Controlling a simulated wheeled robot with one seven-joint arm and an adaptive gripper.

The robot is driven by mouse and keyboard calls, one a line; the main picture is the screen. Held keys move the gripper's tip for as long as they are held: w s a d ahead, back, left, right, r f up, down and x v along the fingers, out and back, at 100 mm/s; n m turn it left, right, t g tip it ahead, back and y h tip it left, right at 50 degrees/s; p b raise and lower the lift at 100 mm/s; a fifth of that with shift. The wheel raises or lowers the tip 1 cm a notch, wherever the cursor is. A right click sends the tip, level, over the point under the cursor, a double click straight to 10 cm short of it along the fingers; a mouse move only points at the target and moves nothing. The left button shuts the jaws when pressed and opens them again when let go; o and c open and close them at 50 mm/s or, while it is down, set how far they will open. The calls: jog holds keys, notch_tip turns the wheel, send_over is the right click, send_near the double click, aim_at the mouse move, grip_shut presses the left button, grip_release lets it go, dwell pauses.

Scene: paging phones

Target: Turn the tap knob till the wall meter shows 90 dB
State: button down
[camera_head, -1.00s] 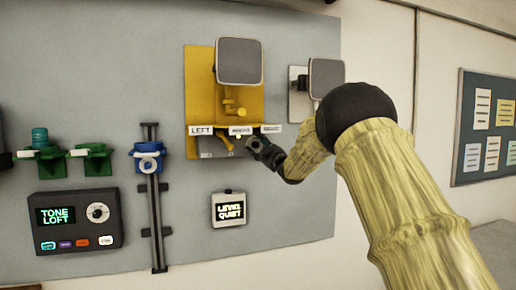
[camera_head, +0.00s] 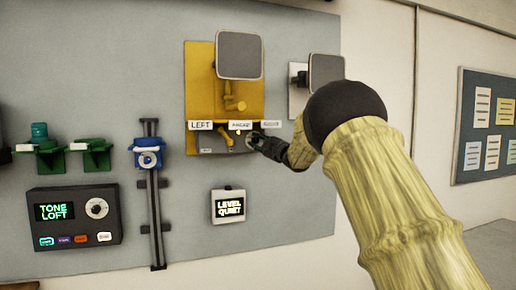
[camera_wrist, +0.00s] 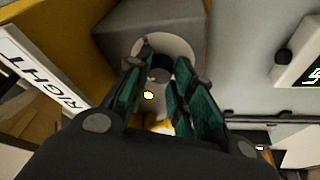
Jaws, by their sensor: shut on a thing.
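The tap knob (camera_wrist: 160,73) is a dark round piece in front of a pale disc on a grey box (camera_head: 215,145), low on the yellow panel. My gripper (camera_head: 254,140) reaches it from the right and mostly hides it in the head view. In the wrist view my gripper (camera_wrist: 157,90) has its teal-padded fingers shut on the knob, one on each side. The wall meter (camera_head: 229,206), below the yellow panel, reads "LEVEL QUIET" and shows no dB number. Part of what looks like its screen shows at the right of the wrist view (camera_wrist: 312,75).
Signs LEFT (camera_head: 200,125), a middle one and RIGHT (camera_head: 271,124) sit just above the grey box. A grey square plate (camera_head: 239,55) juts out above. A blue slider (camera_head: 148,155) on a rail and a "TONE LOFT" box (camera_head: 75,219) are to the left.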

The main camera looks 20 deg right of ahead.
jog(key=n+g+b, duration=0.1)
jog(key=n, duration=0.3)
jog(key=n+g+b, duration=0.1)
jog(key=n, duration=0.3)
jog(key=shift+g, duration=0.4)
jog(key=c, duration=1.2)
grip_release()
jog(key=shift+r, duration=0.1)
jog(key=shift+c, duration=0.2)
